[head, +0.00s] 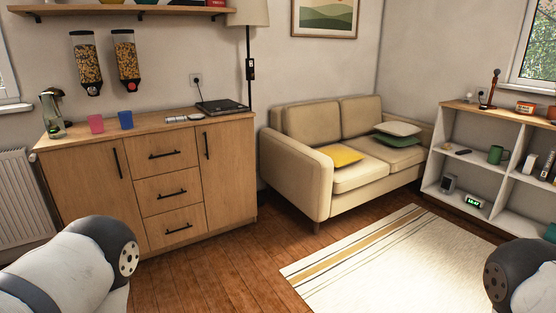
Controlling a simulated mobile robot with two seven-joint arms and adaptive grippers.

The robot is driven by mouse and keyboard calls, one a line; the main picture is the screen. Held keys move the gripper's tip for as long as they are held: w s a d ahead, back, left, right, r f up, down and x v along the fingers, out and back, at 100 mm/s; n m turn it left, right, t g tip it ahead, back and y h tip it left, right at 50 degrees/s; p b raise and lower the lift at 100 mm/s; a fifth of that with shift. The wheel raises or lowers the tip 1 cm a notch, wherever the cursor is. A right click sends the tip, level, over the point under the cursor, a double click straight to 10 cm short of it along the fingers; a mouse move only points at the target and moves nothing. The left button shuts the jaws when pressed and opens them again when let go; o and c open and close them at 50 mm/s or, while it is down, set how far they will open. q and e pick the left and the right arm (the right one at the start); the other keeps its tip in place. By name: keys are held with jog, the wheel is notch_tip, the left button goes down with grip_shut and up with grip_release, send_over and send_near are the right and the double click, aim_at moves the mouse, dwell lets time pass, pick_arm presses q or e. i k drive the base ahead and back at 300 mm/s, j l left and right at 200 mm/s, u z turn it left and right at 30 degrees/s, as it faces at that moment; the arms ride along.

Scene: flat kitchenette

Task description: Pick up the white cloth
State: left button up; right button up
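I cannot make out a white cloth for certain in the head view. A small flat whitish item (183,118) lies on the wooden cabinet's top, left of a dark flat appliance; it is too small to tell what it is. Only rounded upper parts of my two arms show, at the bottom left and bottom right corners. Neither gripper is in view, so what they hold is hidden.
A wooden cabinet (172,158) with a pink cup (96,124) and a blue cup (126,120) stands left. A beige sofa (290,180) with cushions is behind a striped rug (390,265). A white shelf (432,180) stands right. Wooden floor (225,270) before the cabinet is clear.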

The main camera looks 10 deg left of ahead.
aim_at(182, 117)
jog(key=i+l+u, duration=0.15)
jog(key=i+u, duration=0.25)
jog(key=i, duration=0.25)
jog(key=i+l+u, duration=0.35)
jog(key=i, duration=0.3)
jog(key=i+l+u, duration=0.4)
jog(key=i+l, duration=0.1)
jog(key=i, duration=0.05)
